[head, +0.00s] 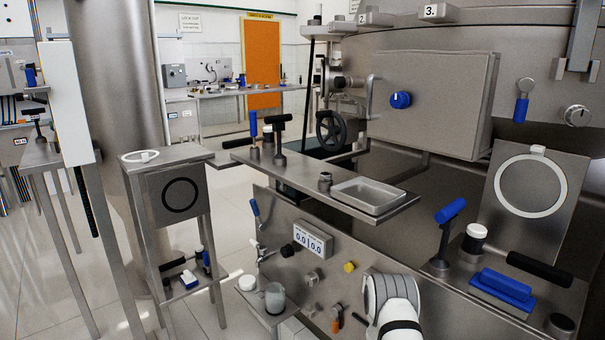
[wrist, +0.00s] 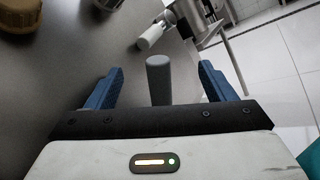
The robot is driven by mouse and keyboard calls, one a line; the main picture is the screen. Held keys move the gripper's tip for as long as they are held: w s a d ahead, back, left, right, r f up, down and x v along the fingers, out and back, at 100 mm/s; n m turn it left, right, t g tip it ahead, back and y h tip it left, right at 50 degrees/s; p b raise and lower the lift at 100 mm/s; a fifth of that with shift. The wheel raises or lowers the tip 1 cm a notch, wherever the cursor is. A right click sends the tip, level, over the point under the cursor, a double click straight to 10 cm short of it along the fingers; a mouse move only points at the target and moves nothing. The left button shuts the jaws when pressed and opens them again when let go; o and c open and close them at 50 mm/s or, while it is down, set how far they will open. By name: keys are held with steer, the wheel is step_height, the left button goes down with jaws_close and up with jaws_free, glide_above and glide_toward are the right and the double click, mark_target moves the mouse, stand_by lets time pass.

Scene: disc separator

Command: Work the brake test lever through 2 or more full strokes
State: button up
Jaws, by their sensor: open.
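My gripper (wrist: 160,70) is open in the wrist view, with one blue finger on each side of a grey round-ended rod (wrist: 159,84). I see no clear contact between the fingers and the rod. I cannot tell for sure which lever is the brake test lever. In the head view, a small blue-handled lever (head: 255,210) sits on the front panel's left part, and a blue T-handled lever (head: 449,212) stands on the right shelf. My white arm covers part of the panel in the head view, and my fingertips are hidden there.
The steel panel (head: 345,240) carries a digital display (head: 312,240), a yellow knob (head: 349,267) and a tap (head: 261,249). A glass beaker (head: 275,297) stands on a small ledge below. A metal tray (head: 368,196) lies on the shelf above. Open floor shows at left.

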steer(key=shift+a, duration=0.1)
steer(key=b+v, duration=0.2)
steer(key=v, duration=0.6)
steer(key=s+a+r+m+t+y+p, duration=0.1)
steer(key=r+y+p, duration=0.5)
steer(key=r, duration=1.2)
steer(key=s+a+r+m+t+y+p, duration=0.1)
steer(key=a+r+m+t+y+p, duration=0.3)
steer(key=r+p, duration=0.8)
steer(key=s+a+r+m+t+y+p, duration=0.2)
steer(key=a+r+t+y+p, duration=0.3)
steer(key=r, duration=2.1)
steer(key=a+m+y+p, duration=0.1)
steer(key=a+y+p, duration=0.1)
steer(key=y+p, duration=0.2)
steer(key=shift+a+t+p, duration=0.3)
steer(key=shift+a+t, duration=0.1)
